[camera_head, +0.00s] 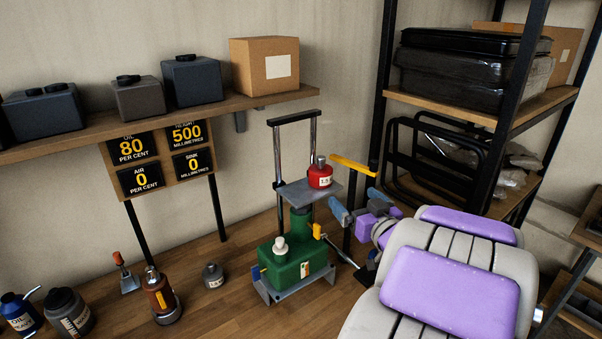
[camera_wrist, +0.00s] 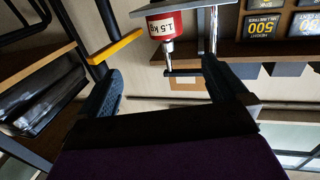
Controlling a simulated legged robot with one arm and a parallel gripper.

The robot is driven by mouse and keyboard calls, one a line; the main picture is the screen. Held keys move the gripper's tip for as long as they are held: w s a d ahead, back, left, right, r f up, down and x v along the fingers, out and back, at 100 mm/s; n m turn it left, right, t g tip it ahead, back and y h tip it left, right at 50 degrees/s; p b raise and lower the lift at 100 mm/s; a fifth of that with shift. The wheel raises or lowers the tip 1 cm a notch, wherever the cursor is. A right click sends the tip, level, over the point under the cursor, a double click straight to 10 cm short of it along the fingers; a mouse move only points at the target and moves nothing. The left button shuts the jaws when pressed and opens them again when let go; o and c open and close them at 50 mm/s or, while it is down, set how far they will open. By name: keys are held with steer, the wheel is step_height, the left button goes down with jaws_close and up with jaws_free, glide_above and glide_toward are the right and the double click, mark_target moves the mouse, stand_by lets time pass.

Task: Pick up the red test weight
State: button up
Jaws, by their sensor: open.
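The red test weight (camera_head: 320,177) with a grey knob and a white label stands upright on a grey metal plate (camera_head: 297,195). My gripper (camera_head: 360,206) is open and empty, with blue-grey fingers, just right of the plate and apart from the weight. In the wrist view, which is upside down, the red weight (camera_wrist: 164,25) reads "1.5 kg" and shows beyond the two spread fingers (camera_wrist: 162,85). Its base meets the plate there.
A yellow bar (camera_head: 353,166) lies just behind my gripper, by a black shelf rack (camera_head: 378,100). A sign board (camera_head: 160,165) reads oil 80, height 500, air 0, sink 0. Boxes line the wall shelf (camera_head: 220,107).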

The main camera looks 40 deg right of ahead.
steer(key=a+p, duration=0.1)
glide_toward(319, 168)
steer(key=w+d, duration=0.2)
steer(key=w, duration=0.1)
steer(key=w+d+p, duration=0.1)
steer(key=shift+w+d+f, duration=0.1)
steer(key=shift+w+f, duration=0.05)
steer(key=shift+f, duration=0.25)
steer(key=shift+w+r, duration=0.1)
steer(key=shift+w, duration=0.2)
steer(key=shift+w+a+r, duration=0.15)
steer(key=shift+w+a, duration=0.1)
steer(key=shift+a, duration=0.25)
steer(key=shift+w+b, duration=0.3)
steer(key=shift+b, duration=0.05)
steer(key=w+d, duration=0.1)
steer(key=w, duration=0.1)
steer(key=w+d+f+b, duration=0.1)
steer(key=w, duration=0.1)
steer(key=shift+d, duration=0.6)
steer(key=shift+a+r, duration=0.2)
steer(key=shift+a, duration=0.1)
steer(key=shift+c, duration=0.2)
steer(key=shift+a+r, duration=0.1)
steer(key=shift+a, duration=0.3)
steer(key=shift+c, duration=1.4)
steer(key=shift+d, duration=0.25)
steer(key=c, duration=0.6)
steer(key=shift+s, duration=0.1)
jaws_close()
